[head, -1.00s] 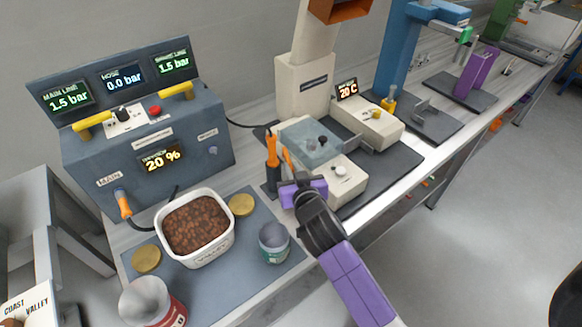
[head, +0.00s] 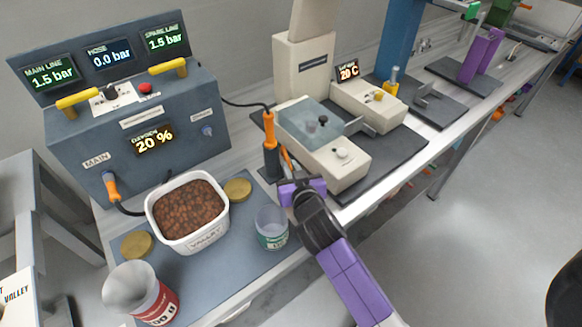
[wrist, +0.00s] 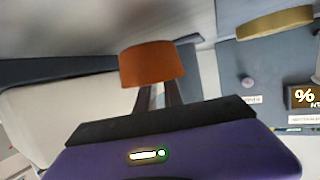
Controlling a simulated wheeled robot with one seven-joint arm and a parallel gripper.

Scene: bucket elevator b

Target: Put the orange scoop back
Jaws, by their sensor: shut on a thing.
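My gripper (head: 303,188) is shut on the orange scoop. In the head view only a thin orange sliver of the scoop (head: 287,158) shows beyond my gripper, beside a dark upright holder (head: 272,166). In the wrist view the scoop's orange end (wrist: 152,65) stands between my two dark fingers, in front of a pale machine. The rest of the scoop is hidden. I cannot tell whether the scoop touches anything else.

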